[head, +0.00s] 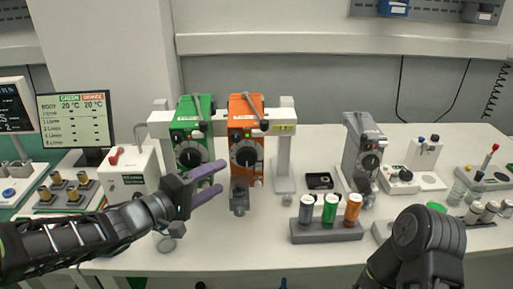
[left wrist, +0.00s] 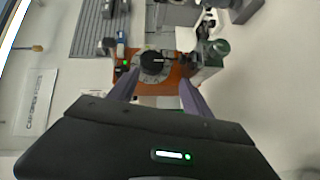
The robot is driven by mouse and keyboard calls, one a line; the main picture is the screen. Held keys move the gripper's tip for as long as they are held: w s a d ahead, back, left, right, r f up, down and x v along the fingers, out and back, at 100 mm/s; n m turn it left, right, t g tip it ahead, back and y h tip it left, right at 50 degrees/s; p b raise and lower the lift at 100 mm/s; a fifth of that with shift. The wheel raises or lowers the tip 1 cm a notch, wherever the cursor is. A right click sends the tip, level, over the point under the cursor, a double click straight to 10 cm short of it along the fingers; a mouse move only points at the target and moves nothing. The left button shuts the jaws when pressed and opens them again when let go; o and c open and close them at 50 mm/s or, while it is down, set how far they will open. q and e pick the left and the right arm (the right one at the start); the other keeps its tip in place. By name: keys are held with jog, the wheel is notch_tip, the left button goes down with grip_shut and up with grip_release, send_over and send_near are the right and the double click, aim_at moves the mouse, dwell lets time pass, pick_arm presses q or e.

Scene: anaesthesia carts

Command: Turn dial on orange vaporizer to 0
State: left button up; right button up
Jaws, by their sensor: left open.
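The orange vaporizer (head: 246,112) hangs upright on a white rail at the back of the table, with a round black dial (head: 246,157) on its front. The dial's markings are too small to read. My left gripper (head: 216,178) is open, its purple fingers pointing right, in front of the green vaporizer's lower right side and left of the orange dial. In the left wrist view the dial (left wrist: 153,62) lies beyond and between the two fingertips (left wrist: 157,84), with the orange body (left wrist: 178,79) around it. The fingers appear apart from the dial. My right gripper is out of view.
The green vaporizer (head: 190,118) hangs directly left of the orange one. A grey rack (head: 325,236) with several coloured bottles stands in front on the right. A grey vaporizer (head: 363,150) stands farther right. A monitor (head: 75,120) is at left.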

aim_at(243, 159)
pick_arm(q)
jog(key=shift+d+r, duration=0.1)
jog(key=shift+r, duration=0.7)
jog(key=shift+s, duration=0.1)
jog(key=shift+x, duration=3.95)
jog(key=shift+r, duration=0.1)
jog(key=shift+c, duration=0.2)
jog(key=c, duration=1.1)
